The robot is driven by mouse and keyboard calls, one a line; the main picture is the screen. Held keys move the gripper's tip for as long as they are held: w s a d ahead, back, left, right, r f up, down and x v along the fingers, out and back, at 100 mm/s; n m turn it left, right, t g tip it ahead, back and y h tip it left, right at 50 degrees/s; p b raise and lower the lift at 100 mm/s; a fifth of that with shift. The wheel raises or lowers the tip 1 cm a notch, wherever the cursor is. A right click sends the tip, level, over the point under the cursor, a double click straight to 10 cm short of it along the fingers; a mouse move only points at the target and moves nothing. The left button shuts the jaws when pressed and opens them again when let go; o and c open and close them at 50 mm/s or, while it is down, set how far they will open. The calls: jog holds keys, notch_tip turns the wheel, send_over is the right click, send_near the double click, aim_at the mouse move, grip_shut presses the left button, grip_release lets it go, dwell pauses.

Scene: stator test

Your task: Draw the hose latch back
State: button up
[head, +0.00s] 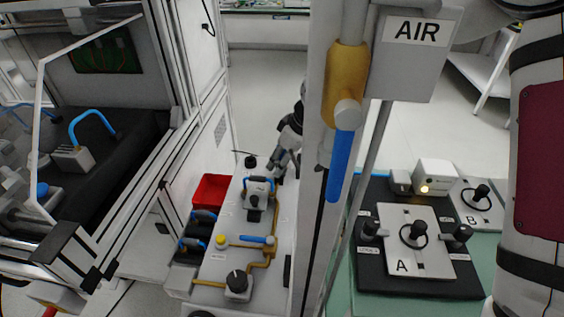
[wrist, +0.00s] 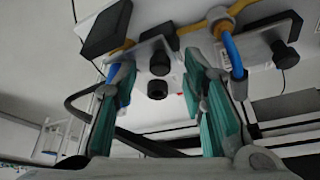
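I cannot single out the hose latch with certainty. In the wrist view a small bracket with a black round knob (wrist: 157,89) shows beyond and between my fingers. My gripper (wrist: 165,85) has its two teal fingers spread apart, with nothing visibly held. Whether either finger touches the bracket is unclear. In the head view my gripper (head: 278,165) is dark and small, partly hidden behind the upright post. It is just beside a grey fitting with a blue handle (head: 258,184) on the white bench panel.
The post carries a yellow valve (head: 346,80) with a blue lever (head: 340,165) and an AIR sign (head: 417,31). A red bin (head: 211,191) stands left of the panel. A yellow pipe (head: 275,215) and black knob (head: 237,281) lie nearer. Plate A (head: 432,262) is right.

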jog(key=shift+a+f, duration=0.1)
jog(key=shift+f, duration=0.15)
grip_shut()
jog(key=shift+s+p, duration=0.45)
jog(key=shift+s, duration=1.2)
grip_release()
jog(key=shift+r, duration=0.1)
